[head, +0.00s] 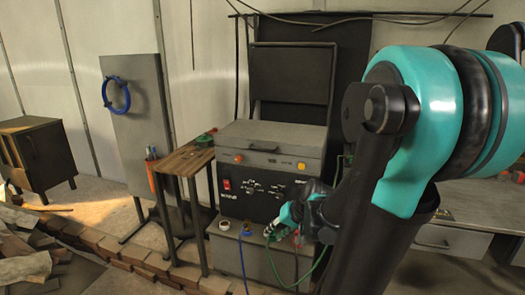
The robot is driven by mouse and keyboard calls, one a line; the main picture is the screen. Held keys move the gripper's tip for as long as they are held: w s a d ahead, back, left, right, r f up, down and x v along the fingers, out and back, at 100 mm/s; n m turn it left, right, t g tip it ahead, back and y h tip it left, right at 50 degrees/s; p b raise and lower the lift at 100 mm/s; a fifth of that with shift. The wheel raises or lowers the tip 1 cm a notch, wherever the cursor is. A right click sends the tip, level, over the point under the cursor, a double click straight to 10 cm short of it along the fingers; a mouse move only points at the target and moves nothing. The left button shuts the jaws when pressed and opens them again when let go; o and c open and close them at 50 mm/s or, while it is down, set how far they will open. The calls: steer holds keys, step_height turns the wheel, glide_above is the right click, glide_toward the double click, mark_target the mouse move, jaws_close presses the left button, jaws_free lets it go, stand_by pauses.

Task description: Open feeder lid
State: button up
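The feeder (262,186) is a dark grey box with a black front panel carrying a red switch, knobs and white markings. Its grey lid (270,131) lies flat on top and looks shut. A dark handle (263,149) is on the lid's front face, between an orange-red button and a yellow one. My gripper (283,222) appears small and low, in front of the feeder's lower right part, below and apart from the lid handle. Its fingers are too small to tell open from shut.
A slatted wooden table (187,158) stands left of the feeder, with a green item on it. Blue (242,262) and green cables hang in front of the lower grey cabinet. A dark upright panel (290,75) stands behind. A low brick edging (105,245) crosses the floor at left.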

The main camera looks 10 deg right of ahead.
steer(key=w+d+r+m+t+y, duration=0.25)
steer(key=w+r, duration=0.25)
steer(key=w, duration=0.4)
steer(key=w+d+r+m+t+y, duration=0.25)
steer(key=w+r+y, duration=0.2)
steer(key=w, duration=0.55)
steer(key=w+d+r+t+y, duration=0.1)
steer(key=w+d+r+t, duration=0.3)
steer(key=d, duration=0.3)
steer(key=shift+m, duration=0.3)
steer(key=x, duration=1.7)
steer(key=shift+a+r, duration=0.15)
jaws_close()
